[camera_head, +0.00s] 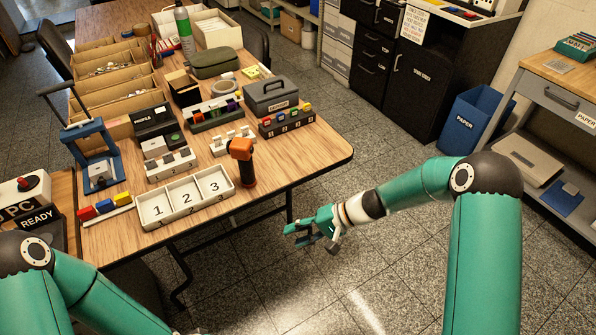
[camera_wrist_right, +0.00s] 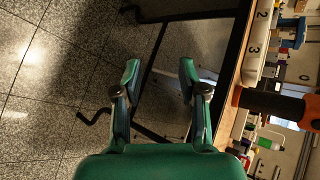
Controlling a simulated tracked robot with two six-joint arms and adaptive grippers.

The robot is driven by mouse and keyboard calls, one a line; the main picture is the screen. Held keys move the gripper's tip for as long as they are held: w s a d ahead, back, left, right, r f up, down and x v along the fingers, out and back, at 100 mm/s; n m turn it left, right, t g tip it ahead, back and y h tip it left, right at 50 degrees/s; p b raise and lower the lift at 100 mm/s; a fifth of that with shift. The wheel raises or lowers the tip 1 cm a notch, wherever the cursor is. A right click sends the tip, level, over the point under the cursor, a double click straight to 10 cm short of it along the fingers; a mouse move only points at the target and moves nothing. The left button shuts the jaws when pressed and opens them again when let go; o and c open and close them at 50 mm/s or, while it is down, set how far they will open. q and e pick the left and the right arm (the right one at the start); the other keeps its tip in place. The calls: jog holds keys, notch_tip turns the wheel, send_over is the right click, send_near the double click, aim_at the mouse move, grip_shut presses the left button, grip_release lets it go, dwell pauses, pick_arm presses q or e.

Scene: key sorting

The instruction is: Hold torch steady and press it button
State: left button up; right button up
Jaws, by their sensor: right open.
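The torch (camera_head: 242,162) is orange and black and stands upright near the table's front edge, beside the white numbered tray. Its orange head is at the top, and I cannot make out a button on it. It also shows at the right of the right wrist view (camera_wrist_right: 270,102), sideways in that picture. My right gripper (camera_head: 298,234) is open and empty, off the table's front edge, to the right of the torch and apart from it. Its two fingers are spread in the right wrist view (camera_wrist_right: 158,75). My left arm enters at the lower left; its gripper is out of the picture.
The white tray (camera_head: 184,212) marked 1, 2, 3 is left of the torch. A grey case (camera_head: 270,96) and coloured key blocks (camera_head: 287,122) stand behind it. The wooden table (camera_head: 300,150) has bare room to the torch's right. A blue paper bin (camera_head: 470,120) stands on the floor.

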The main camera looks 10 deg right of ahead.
pick_arm(q)
notch_tip(320, 180, down, 3)
jog(key=shift+r+b, duration=0.15)
jog(key=shift+b, duration=0.65)
jog(key=o, duration=0.4)
jog(key=shift+f+b, duration=0.4)
jog(key=shift+f, duration=0.05)
jog(key=shift+o, duration=0.9)
jog(key=shift+r, duration=0.1)
jog(key=m+t, duration=0.5)
jog(key=t, duration=0.7)
send_near(245, 174)
jog(key=x, duration=1.2)
pick_arm(e)
jog(key=w+d+r+t+y, duration=0.1)
jog(key=w+r+t+y, duration=0.1)
jog(key=w+r, duration=0.3)
jog(key=w+d+r+n+t+y, duration=0.1)
jog(key=w+r+t+y, duration=0.2)
jog(key=w+r, duration=0.3)
notch_tip(245, 174, up, 5)
jog(key=shift+d+r+n+y, duration=0.1)
jog(key=shift+d+n+y, duration=0.2)
jog(key=shift+y, duration=0.1)
